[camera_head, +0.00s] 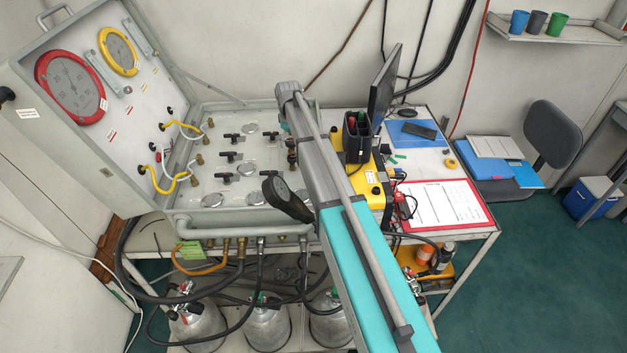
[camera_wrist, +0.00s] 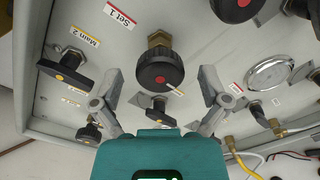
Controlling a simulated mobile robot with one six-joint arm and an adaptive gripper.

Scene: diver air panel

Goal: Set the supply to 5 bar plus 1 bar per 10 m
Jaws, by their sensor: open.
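A black handle (camera_wrist: 66,70) labelled "Main 2" is to the left. The panel (camera_head: 235,165) lies in an open case in the head view. A red-rimmed gauge (camera_head: 71,87) and a yellow-rimmed gauge (camera_head: 118,51) are in its lid; their readings are too small to tell. My arm hides part of the panel.
Another black knob (camera_wrist: 237,8) and a small gauge (camera_wrist: 270,73) are near in the wrist view. Hoses and gas cylinders (camera_head: 197,322) are below the panel. A red-edged clipboard (camera_head: 445,205) and a yellow box (camera_head: 374,188) are on the table to the right.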

